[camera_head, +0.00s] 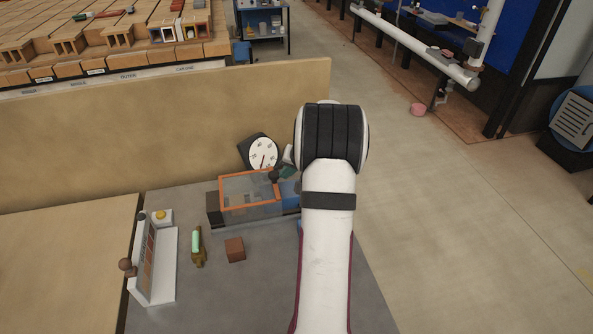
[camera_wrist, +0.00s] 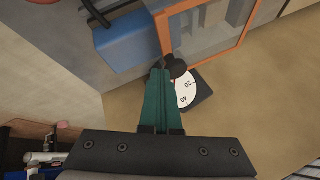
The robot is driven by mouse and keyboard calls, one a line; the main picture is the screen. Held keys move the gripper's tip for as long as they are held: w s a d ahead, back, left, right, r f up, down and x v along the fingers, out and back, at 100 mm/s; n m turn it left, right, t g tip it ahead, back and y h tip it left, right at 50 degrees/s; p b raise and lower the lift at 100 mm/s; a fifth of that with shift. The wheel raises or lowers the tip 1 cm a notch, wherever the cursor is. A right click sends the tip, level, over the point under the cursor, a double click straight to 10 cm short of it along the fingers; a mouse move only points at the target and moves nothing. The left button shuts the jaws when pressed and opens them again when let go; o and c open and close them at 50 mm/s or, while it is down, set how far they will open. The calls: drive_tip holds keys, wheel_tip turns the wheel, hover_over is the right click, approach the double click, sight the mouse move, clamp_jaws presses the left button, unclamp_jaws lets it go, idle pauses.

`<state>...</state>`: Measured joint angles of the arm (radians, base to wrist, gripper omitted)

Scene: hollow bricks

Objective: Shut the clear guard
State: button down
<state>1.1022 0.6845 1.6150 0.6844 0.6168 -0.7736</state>
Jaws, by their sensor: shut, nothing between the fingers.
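The clear guard (camera_head: 222,197) is a see-through panel in an orange frame on a low grey-and-blue fixture (camera_head: 214,219). I cannot tell how far it stands open. The orange frame (camera_wrist: 244,30) crosses the top of the wrist view. A black knob (camera_wrist: 177,67) shows near its corner. My gripper (camera_wrist: 160,72) has green fingers, shut with nothing between them. Their tips are close beside the knob; I cannot tell if they touch. In the head view my gripper (camera_head: 285,173) is at the guard's far right corner, partly hidden by my arm.
A dial gauge (camera_head: 263,154) stands behind the fixture, before a tan partition (camera_head: 150,130). A brown cube (camera_head: 235,249), a green-and-brass item (camera_head: 197,246) and a white panel with a yellow button (camera_head: 160,216) stand in front and left. The grey bench front is clear.

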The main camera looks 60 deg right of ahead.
sight(266, 192)
drive_tip(key=w+a, duration=0.4)
drive_tip(key=shift+a, duration=0.1)
